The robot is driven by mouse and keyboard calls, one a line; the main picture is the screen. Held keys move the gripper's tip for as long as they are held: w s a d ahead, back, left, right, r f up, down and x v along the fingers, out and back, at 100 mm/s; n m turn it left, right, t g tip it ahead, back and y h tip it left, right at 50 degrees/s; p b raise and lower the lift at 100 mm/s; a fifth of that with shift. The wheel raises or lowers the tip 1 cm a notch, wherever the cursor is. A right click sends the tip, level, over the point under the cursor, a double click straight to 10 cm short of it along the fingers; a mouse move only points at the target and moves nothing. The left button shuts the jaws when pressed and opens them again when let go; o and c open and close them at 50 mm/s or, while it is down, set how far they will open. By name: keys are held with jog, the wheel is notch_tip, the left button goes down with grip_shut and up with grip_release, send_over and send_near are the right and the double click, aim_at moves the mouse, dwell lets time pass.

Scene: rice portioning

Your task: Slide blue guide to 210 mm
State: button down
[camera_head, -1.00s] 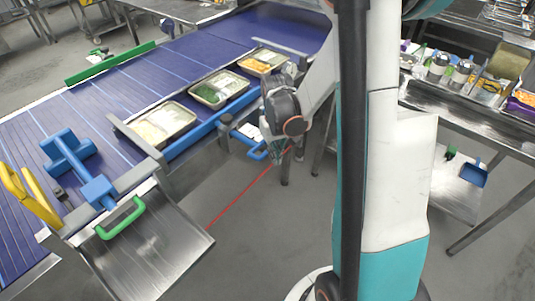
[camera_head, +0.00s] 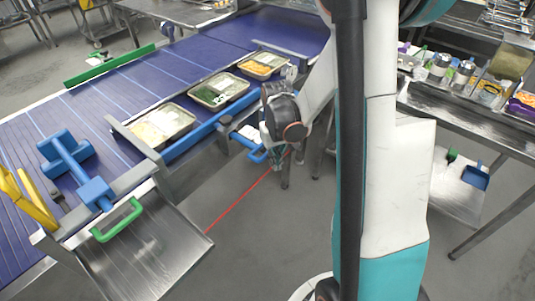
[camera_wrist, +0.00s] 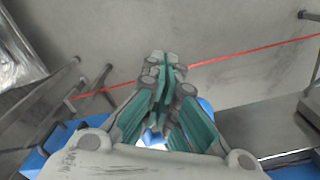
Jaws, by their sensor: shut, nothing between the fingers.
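The blue guide (camera_head: 206,128) is a long blue rail along the near side of the purple conveyor. A bracket with a blue loop handle (camera_head: 257,154) hangs at its right part, beside my gripper. My gripper (camera_head: 277,166) points down just right of that handle, over the floor. In the wrist view my gripper (camera_wrist: 163,68) has its teal fingers together with nothing between them. Blue parts (camera_wrist: 203,106) show behind and beside the fingers there; whether the fingers touch them I cannot tell. No millimetre scale is readable, and my arm hides part of the rail's right end.
Trays of food (camera_head: 163,127) stand on the conveyor (camera_head: 110,90) behind the guide. A steel chute (camera_head: 150,250) with a green handle (camera_head: 117,221) is at lower left. A red line (camera_head: 238,200) crosses the open floor. A steel table (camera_head: 470,118) with containers is at right.

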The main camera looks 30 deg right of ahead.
jog(key=shift+w+a, duration=0.2)
jog(key=shift+w, duration=0.45)
dwell(0.6)
jog(key=s, duration=0.1)
jog(key=s+d, duration=0.1)
jog(key=s, duration=0.1)
jog(key=shift+s+d+b, duration=0.1)
jog(key=shift+s+b, duration=0.05)
jog(key=shift+b, duration=0.15)
dwell(0.5)
jog(key=shift+r, duration=0.1)
notch_tip(320, 180, up, 9)
jog(key=p, duration=0.6)
dwell(0.5)
dwell(0.5)
